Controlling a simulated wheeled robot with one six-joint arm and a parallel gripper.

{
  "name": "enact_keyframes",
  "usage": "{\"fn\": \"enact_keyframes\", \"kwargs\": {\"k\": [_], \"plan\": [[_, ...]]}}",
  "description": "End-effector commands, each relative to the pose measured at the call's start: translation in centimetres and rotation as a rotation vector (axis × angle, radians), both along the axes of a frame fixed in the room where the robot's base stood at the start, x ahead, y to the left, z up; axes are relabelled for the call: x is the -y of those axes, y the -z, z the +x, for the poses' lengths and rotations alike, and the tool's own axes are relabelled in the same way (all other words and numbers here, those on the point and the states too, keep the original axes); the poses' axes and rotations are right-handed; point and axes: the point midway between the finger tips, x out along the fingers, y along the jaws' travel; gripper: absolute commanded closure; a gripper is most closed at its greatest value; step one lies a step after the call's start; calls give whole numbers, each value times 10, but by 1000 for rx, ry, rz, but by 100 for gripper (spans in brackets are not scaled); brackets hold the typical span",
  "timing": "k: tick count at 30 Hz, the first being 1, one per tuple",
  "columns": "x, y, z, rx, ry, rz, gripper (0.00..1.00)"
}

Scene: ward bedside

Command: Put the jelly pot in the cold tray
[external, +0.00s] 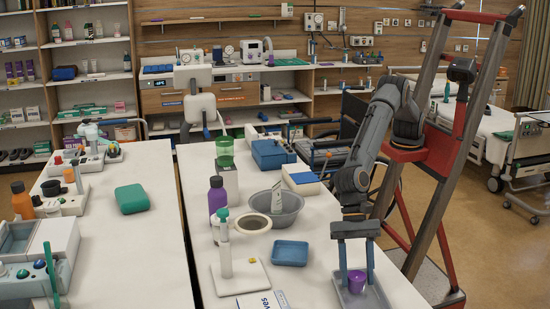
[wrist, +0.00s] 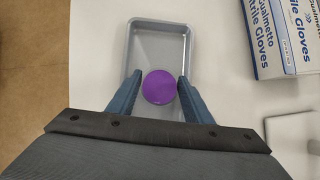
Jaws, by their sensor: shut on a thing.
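The jelly pot, a small purple round pot (external: 357,282), is between the two blue fingers of my gripper (external: 357,280). In the wrist view the purple pot (wrist: 159,87) shows from above, with the gripper fingers (wrist: 160,82) closed on its sides. Under it is a grey rectangular tray (external: 376,298), also in the wrist view (wrist: 160,45). A smaller blue tray (external: 291,251) stands to the left and looks empty. No label shows which tray is the cold one.
A gloves box (wrist: 282,35) lies right of the grey tray in the wrist view. On the table (external: 300,285) are a grey bowl (external: 287,216) holding a white tube, a tape roll (external: 254,222), a purple bottle (external: 217,197) and a white stand (external: 240,279). The table edge is near the tray.

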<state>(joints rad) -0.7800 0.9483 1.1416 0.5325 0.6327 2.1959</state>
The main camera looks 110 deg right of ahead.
Motion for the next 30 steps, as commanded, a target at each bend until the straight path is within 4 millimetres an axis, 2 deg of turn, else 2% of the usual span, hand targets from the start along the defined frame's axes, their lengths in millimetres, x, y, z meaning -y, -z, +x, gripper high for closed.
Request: {"fn": "enact_keyframes", "kwargs": {"k": [12,13,14,23,26,30], "plan": [[0,7,0,1,1,2,78],[0,6,0,1,1,2,49],[0,6,0,1,1,2,46],[0,5,0,2,0,2,46],[2,-1,0,1,1,2,46],[12,-17,-2,2,1,2,46]]}}
